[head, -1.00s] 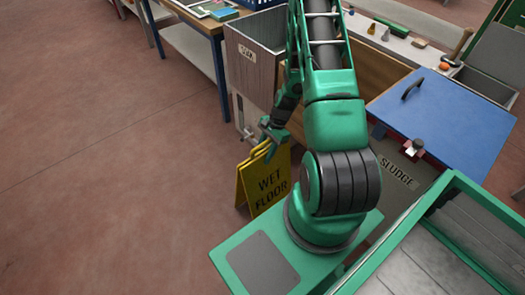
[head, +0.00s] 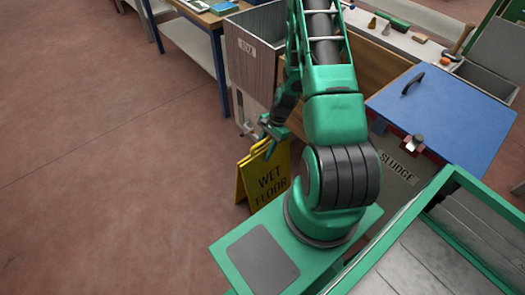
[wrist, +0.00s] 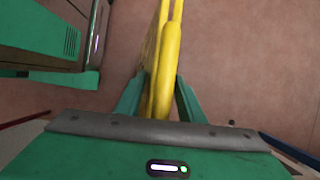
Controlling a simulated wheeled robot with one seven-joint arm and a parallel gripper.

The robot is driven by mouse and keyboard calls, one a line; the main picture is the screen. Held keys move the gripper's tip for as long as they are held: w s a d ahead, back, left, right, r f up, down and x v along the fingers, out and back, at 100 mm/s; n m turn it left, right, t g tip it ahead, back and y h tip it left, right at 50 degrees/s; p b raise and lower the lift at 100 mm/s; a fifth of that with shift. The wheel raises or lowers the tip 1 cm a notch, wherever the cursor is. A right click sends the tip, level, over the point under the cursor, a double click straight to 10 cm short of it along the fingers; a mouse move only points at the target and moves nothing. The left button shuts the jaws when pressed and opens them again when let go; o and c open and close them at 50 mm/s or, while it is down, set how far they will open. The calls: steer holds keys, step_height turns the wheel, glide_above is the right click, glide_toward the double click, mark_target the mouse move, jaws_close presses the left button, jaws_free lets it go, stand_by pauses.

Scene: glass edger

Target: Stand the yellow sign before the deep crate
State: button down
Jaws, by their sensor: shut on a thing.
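The yellow sign (head: 267,182) reads WET FLOOR and is upright to the left of my arm's base. My gripper (head: 268,143) is at its top edge. In the wrist view, the two fingers of my gripper (wrist: 158,100) are closed on the sign's yellow top edge (wrist: 167,60), one on each side. Whether the sign's foot touches the floor cannot be told, as my base hides its lower right part. My arm also covers part of the area behind it. No container in view is labelled as the deep crate. One labelled SLUDGE (head: 398,167) stands to the right.
A blue lid (head: 445,112) lies to the right, by the SLUDGE label. A grey bin with a label (head: 247,60) stands behind the sign. A table with blue legs (head: 222,75) is at the back left. The red-brown floor (head: 110,190) on the left is clear.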

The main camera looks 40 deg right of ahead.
steer(key=shift+f, duration=0.2)
steer(key=c, duration=1.1)
jaws_free()
steer(key=shift+v, duration=5.5)
step_height(320, 180, up, 13)
steer(key=s+n+h, duration=0.2)
steer(key=s+n, duration=0.1)
steer(key=n, duration=0.1)
steer(key=s+a+r+n+h, duration=0.1)
steer(key=s+a+r+n, duration=0.1)
steer(key=s+r, duration=0.7)
steer(key=s+a+r+n+h, duration=0.1)
steer(key=s+a+r+n, duration=0.2)
steer(key=s+r, duration=0.6)
step_height(320, 180, up, 3)
steer(key=shift+f+n, duration=0.25)
steer(key=shift+n, duration=0.85)
